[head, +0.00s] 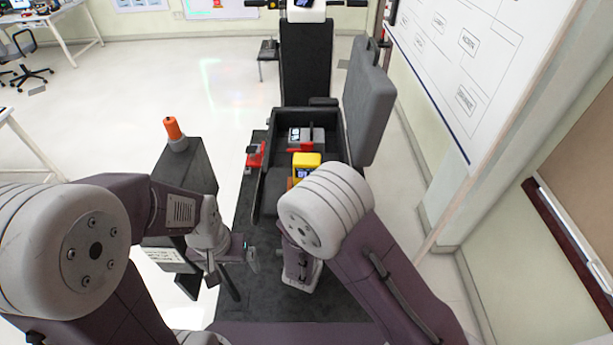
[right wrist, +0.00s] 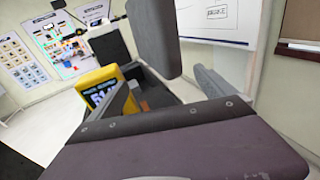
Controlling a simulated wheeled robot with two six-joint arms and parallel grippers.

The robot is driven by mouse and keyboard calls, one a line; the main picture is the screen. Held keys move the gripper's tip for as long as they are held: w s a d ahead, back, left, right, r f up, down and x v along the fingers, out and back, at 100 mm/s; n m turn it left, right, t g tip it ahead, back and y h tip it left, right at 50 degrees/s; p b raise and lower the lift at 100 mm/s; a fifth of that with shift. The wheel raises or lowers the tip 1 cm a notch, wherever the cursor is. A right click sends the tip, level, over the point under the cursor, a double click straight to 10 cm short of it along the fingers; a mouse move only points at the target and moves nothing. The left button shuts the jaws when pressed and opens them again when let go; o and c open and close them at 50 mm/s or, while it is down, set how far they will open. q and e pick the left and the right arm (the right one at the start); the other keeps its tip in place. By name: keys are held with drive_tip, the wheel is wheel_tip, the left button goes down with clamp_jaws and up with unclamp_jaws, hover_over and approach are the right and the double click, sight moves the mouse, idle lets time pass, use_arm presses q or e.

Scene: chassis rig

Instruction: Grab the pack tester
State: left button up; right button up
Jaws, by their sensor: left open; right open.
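The pack tester (head: 306,160) is a yellow device inside an open black case on the dark bench. In the head view my right arm covers its lower part. In the right wrist view the tester (right wrist: 97,84) shows a lit blue display, at the left, behind and beside one finger of my right gripper (right wrist: 162,95). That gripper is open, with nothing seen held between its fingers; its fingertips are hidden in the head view. My left gripper (head: 233,267) is open and empty, low at the left side of the bench.
The black case (head: 262,193) has its lid (head: 368,100) raised on the right. A grey and red device (head: 299,134) lies behind the tester. A red tool (head: 255,155) lies left of the case. An orange-topped item (head: 174,130) stands on a dark box at the left.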

sight(306, 171)
drive_tip(key=w+a+n+y, duration=0.1)
drive_tip(key=a, duration=0.1)
drive_tip(key=w+a+n+t+y+p, duration=0.1)
drive_tip(key=a+y, duration=0.1)
drive_tip(key=a, duration=0.1)
drive_tip(key=a+n+t+y, duration=0.1)
drive_tip(key=a+n, duration=0.1)
drive_tip(key=a, duration=0.1)
drive_tip(key=shift+w+r+y, duration=0.1)
drive_tip(key=shift+w+y, duration=0.3)
drive_tip(key=shift+w+a, duration=0.1)
drive_tip(key=shift+w, duration=0.35)
drive_tip(key=shift+w+p, duration=0.35)
drive_tip(key=shift+p, duration=0.2)
drive_tip(key=w+p, duration=0.1)
drive_tip(key=w, duration=0.3)
drive_tip(key=shift+p, duration=0.3)
drive_tip(key=shift+w, duration=0.3)
drive_tip(key=shift+s, duration=0.15)
drive_tip(key=c, duration=1.8)
